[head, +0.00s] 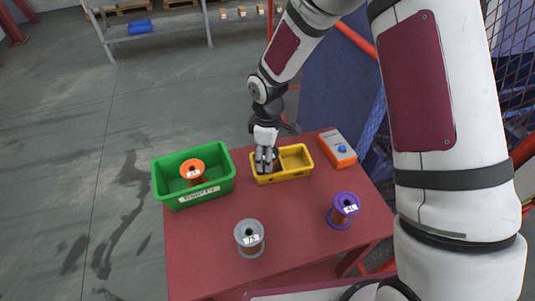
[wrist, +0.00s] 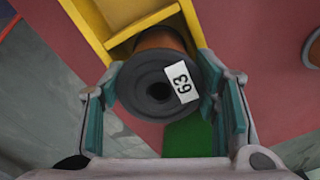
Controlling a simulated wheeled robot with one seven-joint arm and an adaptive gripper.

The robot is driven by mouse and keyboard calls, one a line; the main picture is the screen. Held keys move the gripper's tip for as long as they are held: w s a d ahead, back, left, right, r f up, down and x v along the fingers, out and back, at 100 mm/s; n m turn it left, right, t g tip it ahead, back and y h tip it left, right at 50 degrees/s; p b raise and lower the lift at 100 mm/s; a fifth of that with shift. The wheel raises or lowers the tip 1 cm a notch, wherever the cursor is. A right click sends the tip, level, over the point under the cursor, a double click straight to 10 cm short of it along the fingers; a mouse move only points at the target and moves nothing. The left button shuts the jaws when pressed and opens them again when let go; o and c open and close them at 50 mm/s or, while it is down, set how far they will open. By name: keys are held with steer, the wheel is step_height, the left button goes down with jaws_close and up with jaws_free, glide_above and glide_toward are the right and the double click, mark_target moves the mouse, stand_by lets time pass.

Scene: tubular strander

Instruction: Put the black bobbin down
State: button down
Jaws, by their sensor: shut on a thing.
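The black bobbin (wrist: 150,85) has a dark flange, copper-coloured winding and a white label reading 63. My gripper (wrist: 162,100) is shut on it, with a teal pad on either side of the flange. In the head view my gripper (head: 265,158) is at the left end of the yellow bin (head: 296,162), and the bobbin is mostly hidden there. In the wrist view the yellow bin (wrist: 98,38) lies behind the bobbin. I cannot tell whether the bobbin touches the bin or the table.
On the red table (head: 300,225) stand a green bin (head: 165,187) holding an orange bobbin (head: 193,172), a grey bobbin (head: 249,238), a purple bobbin (head: 343,210) and an orange box with a blue button (head: 338,149). The table between the grey and purple bobbins is clear.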

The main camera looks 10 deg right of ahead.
steer(key=c, duration=0.6)
jaws_free()
step_height(320, 180, up, 12)
steer(key=shift+r+b, duration=0.2)
steer(key=shift+b, duration=0.3)
steer(key=s+d+r+m+t+h, duration=0.1)
steer(key=s+d+r+m, duration=0.35)
steer(key=r, duration=0.25)
steer(key=s+d+r+m+t, duration=0.25)
steer(key=s+d+r, duration=0.25)
steer(key=r, duration=0.3)
steer(key=shift+s+d+r+m+t+y, duration=0.25)
steer(key=shift+s+d+r+m, duration=0.7)
steer(key=shift+s, duration=1.3)
steer(key=shift+s+d+r+m+t+y, duration=0.1)
steer(key=shift+s+d+r+m+t, duration=0.35)
steer(key=shift+s+m, duration=1.35)
steer(key=shift+s+d+r+m+t+y, duration=0.2)
steer(key=shift+s+d+r+m, duration=0.45)
steer(key=shift+s, duration=2)
steer(key=shift+d+f, duration=0.1)
